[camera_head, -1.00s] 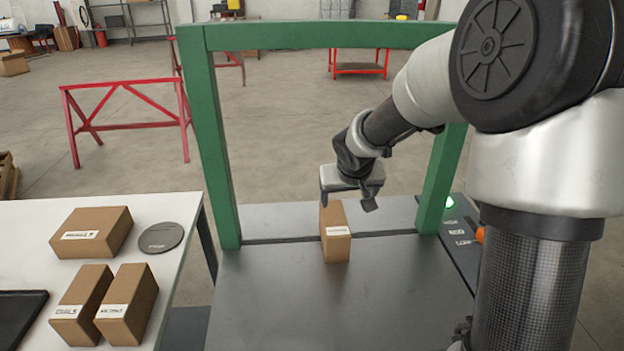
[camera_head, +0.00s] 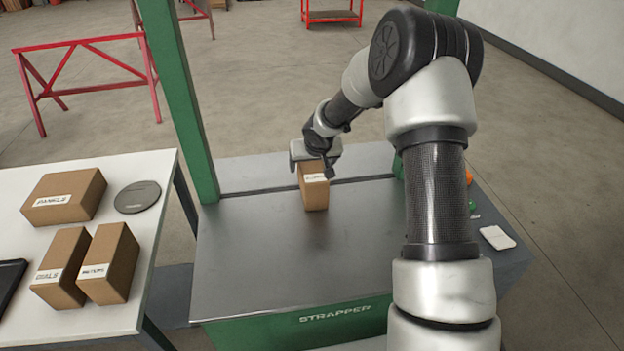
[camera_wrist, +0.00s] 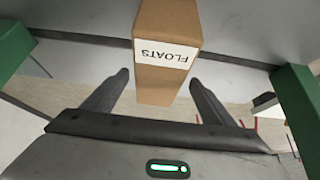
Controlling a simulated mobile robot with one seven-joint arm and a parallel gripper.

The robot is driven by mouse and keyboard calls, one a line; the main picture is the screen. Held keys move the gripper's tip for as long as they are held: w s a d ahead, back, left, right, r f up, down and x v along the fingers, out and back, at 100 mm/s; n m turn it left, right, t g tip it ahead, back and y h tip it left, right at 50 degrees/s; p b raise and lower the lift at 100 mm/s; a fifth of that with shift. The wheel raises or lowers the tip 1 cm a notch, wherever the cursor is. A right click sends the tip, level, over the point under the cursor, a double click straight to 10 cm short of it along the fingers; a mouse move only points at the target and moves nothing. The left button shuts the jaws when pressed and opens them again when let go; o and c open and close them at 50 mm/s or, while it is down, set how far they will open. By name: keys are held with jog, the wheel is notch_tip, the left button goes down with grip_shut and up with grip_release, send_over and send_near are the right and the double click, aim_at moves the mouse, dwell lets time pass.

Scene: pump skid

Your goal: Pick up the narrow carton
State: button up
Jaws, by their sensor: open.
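A narrow brown carton (camera_head: 314,192) with a white label stands upright on the grey strapper top, near its back slot. In the wrist view the carton (camera_wrist: 166,75) has a label reading FLOATS, seen upside down. My gripper (camera_head: 317,166) is at the carton's upper end and hides part of it in the head view.
The strapper (camera_head: 270,270) has a green arch post (camera_head: 178,95) left of the carton. A white table (camera_head: 130,185) at left holds three wider cartons, including one labelled PANELS (camera_head: 64,196), and a dark disc (camera_head: 138,197). The strapper's front top is clear.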

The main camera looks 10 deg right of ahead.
jog(key=shift+p+x, duration=0.3)
jog(key=shift+x, duration=2.35)
jog(key=shift+d, duration=0.1)
jog(key=c, duration=1.4)
jog(key=shift+r, duration=0.1)
jog(key=shift+c, duration=1)
